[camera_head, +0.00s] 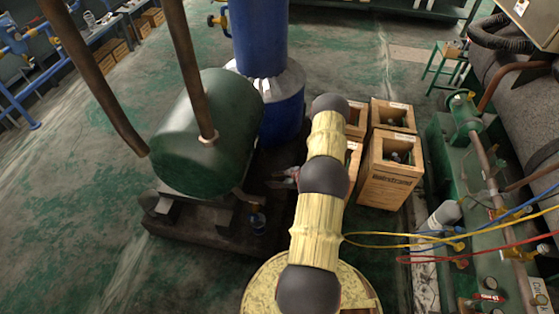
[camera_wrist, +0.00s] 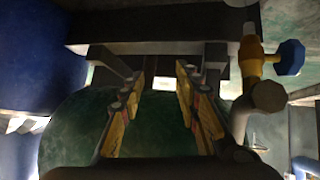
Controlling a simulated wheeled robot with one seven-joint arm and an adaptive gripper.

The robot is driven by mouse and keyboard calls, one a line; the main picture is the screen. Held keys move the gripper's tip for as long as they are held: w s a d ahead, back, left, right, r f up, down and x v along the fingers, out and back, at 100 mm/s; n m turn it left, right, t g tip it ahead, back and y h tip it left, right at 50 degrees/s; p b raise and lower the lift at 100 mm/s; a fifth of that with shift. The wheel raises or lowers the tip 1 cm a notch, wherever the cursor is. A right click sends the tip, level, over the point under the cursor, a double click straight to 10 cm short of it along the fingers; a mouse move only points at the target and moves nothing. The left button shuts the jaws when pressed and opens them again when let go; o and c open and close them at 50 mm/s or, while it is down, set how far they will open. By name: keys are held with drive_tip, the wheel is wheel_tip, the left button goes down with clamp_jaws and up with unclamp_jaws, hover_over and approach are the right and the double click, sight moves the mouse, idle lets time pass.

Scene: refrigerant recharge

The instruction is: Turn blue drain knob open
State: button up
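The blue knob (camera_wrist: 291,57) is at the upper right of the wrist view, on a brass valve (camera_wrist: 251,55) joined to a pale pipe. My gripper (camera_wrist: 160,82) is open and empty, with its yellow-padded fingers apart. It is to the left of the knob in that view and does not touch it. The green tank (camera_wrist: 75,125) fills much of the background. In the head view, my gripper (camera_head: 284,178) is partly hidden by my arm, to the right of the green tank (camera_head: 205,130). A small bluish thing (camera_head: 258,222) shows by the tank's stand; I cannot tell whether it is the knob.
The tank rests on a dark stand (camera_head: 185,228). A blue column (camera_head: 261,40) stands behind it. Wooden crates (camera_head: 383,180) stand close to the right of my arm. Green machinery (camera_head: 480,250) with coloured hoses is farther right.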

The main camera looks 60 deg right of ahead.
drive_tip(key=d+r+m+g+h, duration=0.2)
drive_tip(key=d+r+g+h, duration=0.1)
drive_tip(key=r, duration=0.7)
drive_tip(key=shift+d+g+p, duration=0.35)
drive_tip(key=shift+d+g, duration=0.25)
drive_tip(key=shift+d, duration=0.2)
